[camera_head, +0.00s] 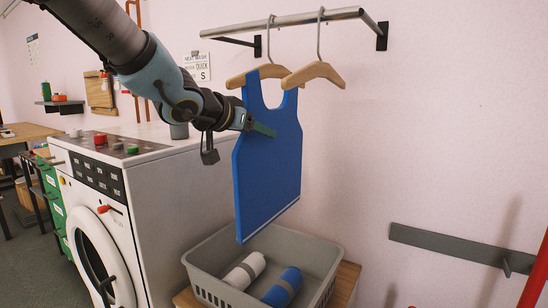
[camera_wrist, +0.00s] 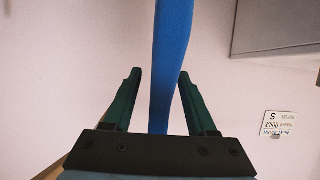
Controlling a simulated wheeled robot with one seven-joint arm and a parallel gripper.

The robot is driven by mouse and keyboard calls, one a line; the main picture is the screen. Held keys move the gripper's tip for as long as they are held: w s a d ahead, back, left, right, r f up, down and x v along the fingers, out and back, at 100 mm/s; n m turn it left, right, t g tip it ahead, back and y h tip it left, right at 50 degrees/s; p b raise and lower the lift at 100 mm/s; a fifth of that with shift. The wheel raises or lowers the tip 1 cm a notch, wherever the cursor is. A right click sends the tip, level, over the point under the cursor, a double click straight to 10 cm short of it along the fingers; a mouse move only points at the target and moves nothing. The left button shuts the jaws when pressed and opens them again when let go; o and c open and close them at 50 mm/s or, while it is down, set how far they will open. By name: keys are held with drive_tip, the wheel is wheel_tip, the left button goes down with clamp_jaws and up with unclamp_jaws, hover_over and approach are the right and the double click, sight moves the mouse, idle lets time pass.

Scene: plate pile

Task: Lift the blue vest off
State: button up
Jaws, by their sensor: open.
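The blue vest (camera_head: 268,175) hangs from a wooden hanger (camera_head: 240,80) on the wall rail in the head view. My gripper (camera_head: 262,130) is at the vest's upper left side. In the wrist view, the vest (camera_wrist: 172,40) appears edge-on as a narrow blue strip. My gripper's green fingers (camera_wrist: 160,75) stand open on either side of it, with a visible gap on each side. In the head view one finger shows in front of the cloth; the other is hidden.
A second wooden hanger (camera_head: 314,73) hangs empty on the metal rail (camera_head: 300,18). Below the vest, a grey basket (camera_head: 205,280) holds a white roll (camera_head: 244,271) and a blue roll (camera_head: 283,287). A white washing machine (camera_head: 170,195) stands to the left. A grey wall bar (camera_head: 450,247) is at right.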

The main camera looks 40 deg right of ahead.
clamp_jaws()
idle(0.3)
idle(1.1)
